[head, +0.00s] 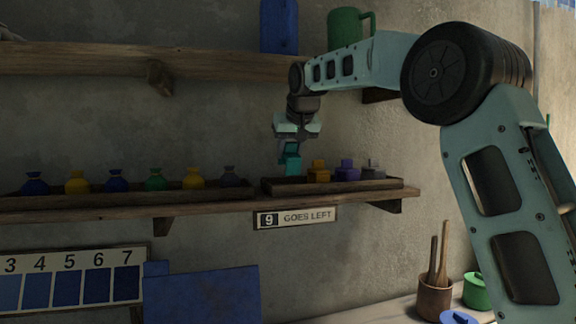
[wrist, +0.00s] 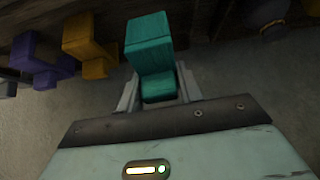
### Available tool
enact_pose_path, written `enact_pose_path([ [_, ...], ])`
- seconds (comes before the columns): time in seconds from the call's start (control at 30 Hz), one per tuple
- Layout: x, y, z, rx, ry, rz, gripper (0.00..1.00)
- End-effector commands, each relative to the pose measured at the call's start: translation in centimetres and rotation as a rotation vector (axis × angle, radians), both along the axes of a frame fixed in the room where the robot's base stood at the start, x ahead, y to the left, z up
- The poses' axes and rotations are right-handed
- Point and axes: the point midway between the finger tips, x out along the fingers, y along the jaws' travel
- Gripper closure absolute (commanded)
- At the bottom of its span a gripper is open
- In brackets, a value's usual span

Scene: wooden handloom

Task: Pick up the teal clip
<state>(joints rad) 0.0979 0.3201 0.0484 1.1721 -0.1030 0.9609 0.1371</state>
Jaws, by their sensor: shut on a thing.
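The teal clip (head: 292,163) is a blocky teal piece at the left end of the right-hand wooden tray (head: 335,187). My gripper (head: 295,142) points down from above and is shut on the clip. In the wrist view the teal clip (wrist: 149,45) sits between the two fingers of my gripper (wrist: 158,88). The head view does not show clearly whether the clip's underside touches the tray.
An orange clip (head: 319,171), a purple clip (head: 347,171) and a grey clip (head: 373,170) stand to the right in the same tray. A left tray (head: 130,196) holds several tied pouches. An upper shelf (head: 130,62) runs above, with a green mug (head: 345,27).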

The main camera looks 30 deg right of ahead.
Motion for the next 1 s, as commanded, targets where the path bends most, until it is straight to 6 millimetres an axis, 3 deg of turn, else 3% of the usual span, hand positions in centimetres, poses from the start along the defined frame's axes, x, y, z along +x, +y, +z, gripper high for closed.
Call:
enact_pose_path([
  [0.1, -0.5, 0.1, 2.1, -0.001, -0.004, 0.0, 0.86],
  [0.37, -5.4, 0.9, 1.6, 0.0, -0.002, 0.001, 0.86],
  [0.8, -16.3, 2.7, 1.6, 0.0, -0.003, 0.001, 0.86],
  [1.0, -18.4, 3.1, 2.9, 0.021, 0.123, 0.001, 0.86],
])
